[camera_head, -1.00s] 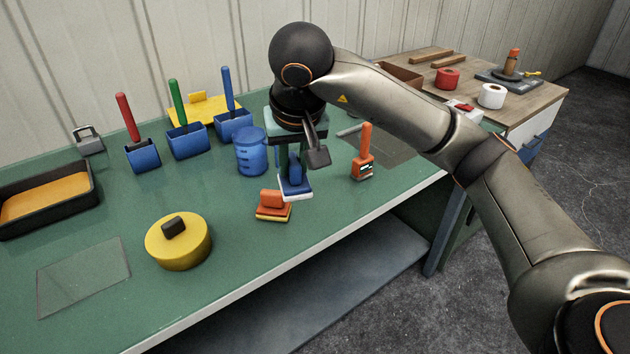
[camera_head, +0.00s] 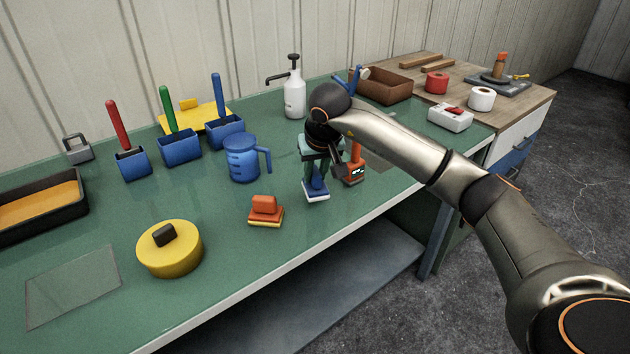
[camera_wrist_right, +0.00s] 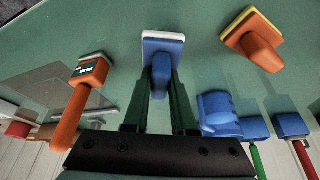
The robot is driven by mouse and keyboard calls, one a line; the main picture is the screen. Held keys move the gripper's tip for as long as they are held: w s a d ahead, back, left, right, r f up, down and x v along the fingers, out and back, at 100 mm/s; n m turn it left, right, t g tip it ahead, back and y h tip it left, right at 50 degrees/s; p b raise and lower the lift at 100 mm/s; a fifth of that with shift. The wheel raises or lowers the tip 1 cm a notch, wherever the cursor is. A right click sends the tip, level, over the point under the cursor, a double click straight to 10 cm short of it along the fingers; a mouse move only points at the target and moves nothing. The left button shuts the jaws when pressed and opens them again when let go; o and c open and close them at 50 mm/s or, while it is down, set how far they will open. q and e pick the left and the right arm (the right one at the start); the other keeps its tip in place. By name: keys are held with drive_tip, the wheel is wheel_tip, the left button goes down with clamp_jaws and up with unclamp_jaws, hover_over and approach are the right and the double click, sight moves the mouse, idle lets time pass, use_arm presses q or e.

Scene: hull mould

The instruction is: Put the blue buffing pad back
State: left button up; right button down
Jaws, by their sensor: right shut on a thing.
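The blue buffing pad (camera_head: 317,188) has a blue grip and block with a white sole. My right gripper (camera_head: 316,172) is shut on its grip and points down over the green bench (camera_head: 205,215). The pad is upright near the front edge, at or just above the bench top; I cannot tell if it touches. In the right wrist view, the pad (camera_wrist_right: 163,44) sits between the two fingertips (camera_wrist_right: 161,75). An orange pad (camera_head: 265,210) with a yellow base lies to its left, also in the wrist view (camera_wrist_right: 255,42). My left gripper is not in view.
A blue jug (camera_head: 242,158) is behind left, a white pump bottle (camera_head: 294,95) farther back. A yellow round tin (camera_head: 169,248) stands front left. Bench between jug and pump bottle is clear.

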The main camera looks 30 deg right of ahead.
drive_tip(key=shift+f, duration=1)
drive_tip(key=shift+f, duration=0.15)
drive_tip(key=c, duration=0.7)
unclamp_jaws()
drive_tip(key=shift+r, duration=0.3)
drive_tip(key=p+v, duration=0.1)
drive_tip(key=v, duration=1)
drive_tip(key=shift+s+a+r, duration=0.1)
drive_tip(key=shift+s+r, duration=0.1)
drive_tip(key=shift+r, duration=0.1)
